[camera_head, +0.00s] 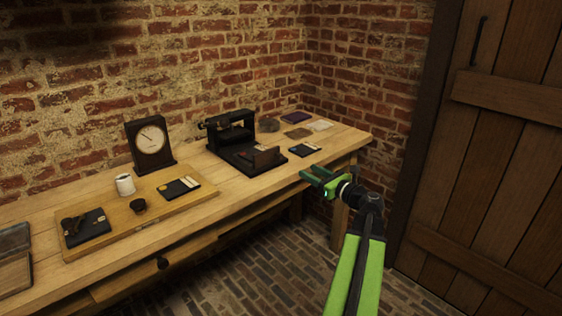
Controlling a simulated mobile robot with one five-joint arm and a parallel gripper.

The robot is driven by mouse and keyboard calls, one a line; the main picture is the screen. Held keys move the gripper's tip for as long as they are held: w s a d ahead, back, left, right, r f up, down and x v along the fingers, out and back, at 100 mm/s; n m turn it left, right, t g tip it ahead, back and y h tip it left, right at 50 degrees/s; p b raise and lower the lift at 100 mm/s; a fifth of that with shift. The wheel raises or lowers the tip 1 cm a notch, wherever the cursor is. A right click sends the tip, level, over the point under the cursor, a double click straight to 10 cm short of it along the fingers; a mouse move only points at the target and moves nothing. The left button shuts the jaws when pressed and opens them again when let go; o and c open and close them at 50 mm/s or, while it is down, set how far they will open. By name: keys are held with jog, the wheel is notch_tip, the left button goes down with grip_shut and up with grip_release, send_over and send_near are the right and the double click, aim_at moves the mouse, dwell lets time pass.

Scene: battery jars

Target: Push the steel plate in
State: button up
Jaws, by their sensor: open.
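A black apparatus (230,130) with a flat base stands towards the right part of the wooden table. A small upright brownish plate (266,157) shows on its base, near the front right. I cannot tell whether this is the steel plate. My gripper (306,180) has dark green fingers and is open and empty. It is at the table's front edge in the picture, to the right of the apparatus and apart from it.
A small dark card (304,150) lies right of the apparatus. Flat items (298,133) lie behind it. A clock (150,140), a white mug (125,184) and a wooden board (150,220) with dark items are on the left. A wooden door (500,150) is at the right.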

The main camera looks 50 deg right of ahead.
aim_at(281, 157)
jog(key=w, duration=1)
jog(key=w+d, duration=0.1)
jog(key=w, duration=0.4)
grip_shut()
dwell(0.8)
